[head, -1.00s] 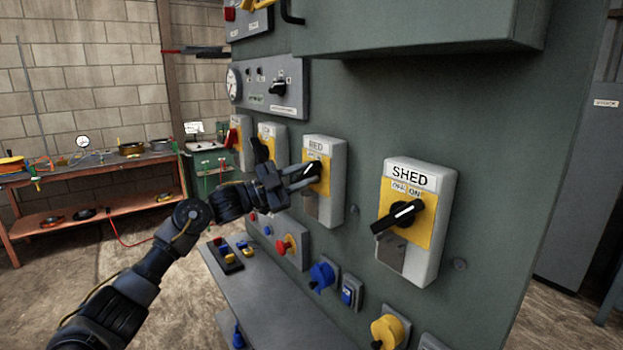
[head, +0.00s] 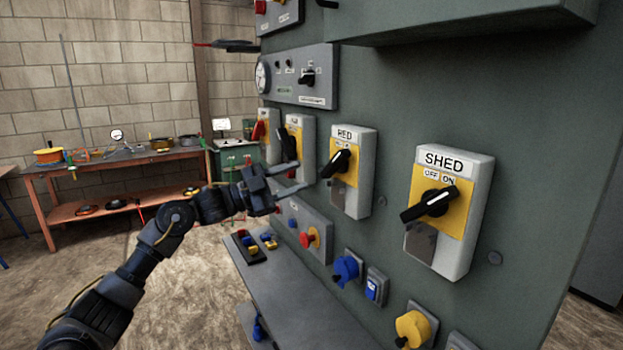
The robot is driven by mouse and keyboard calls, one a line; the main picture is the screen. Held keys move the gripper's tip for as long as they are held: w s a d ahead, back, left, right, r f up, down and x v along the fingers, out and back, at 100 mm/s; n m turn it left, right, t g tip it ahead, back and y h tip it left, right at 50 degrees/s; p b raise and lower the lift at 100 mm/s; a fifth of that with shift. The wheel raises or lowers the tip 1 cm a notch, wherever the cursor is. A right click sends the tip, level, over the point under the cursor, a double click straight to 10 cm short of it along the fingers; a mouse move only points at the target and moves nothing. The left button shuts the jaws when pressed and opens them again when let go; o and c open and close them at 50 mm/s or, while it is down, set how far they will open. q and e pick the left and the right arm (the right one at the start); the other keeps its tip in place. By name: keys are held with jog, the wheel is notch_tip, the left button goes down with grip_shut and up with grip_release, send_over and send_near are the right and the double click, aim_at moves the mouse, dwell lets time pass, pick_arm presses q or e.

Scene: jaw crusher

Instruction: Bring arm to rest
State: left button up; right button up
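My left arm comes in from the lower left. Its gripper (head: 296,180) is open, with its two fingers apart and nothing between them. It is in front of the grey panel, to the left of the RED switch box (head: 352,190) and apart from its black handle (head: 336,164). The SHED switch box (head: 447,225), white with a yellow plate and a black handle (head: 428,204), is further right. My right arm and gripper are not in the view.
A grey ledge (head: 300,310) juts out below the panel. A red emergency button (head: 309,238), a blue socket (head: 345,269) and a yellow socket (head: 412,328) stick out low on the panel. An orange workbench (head: 110,165) stands at the back left. The floor on the left is clear.

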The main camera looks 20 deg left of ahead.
pick_arm(q)
jog(key=shift+s+a+f, duration=0.15)
jog(key=shift+s+a, duration=0.2)
jog(key=shift+a, duration=0.1)
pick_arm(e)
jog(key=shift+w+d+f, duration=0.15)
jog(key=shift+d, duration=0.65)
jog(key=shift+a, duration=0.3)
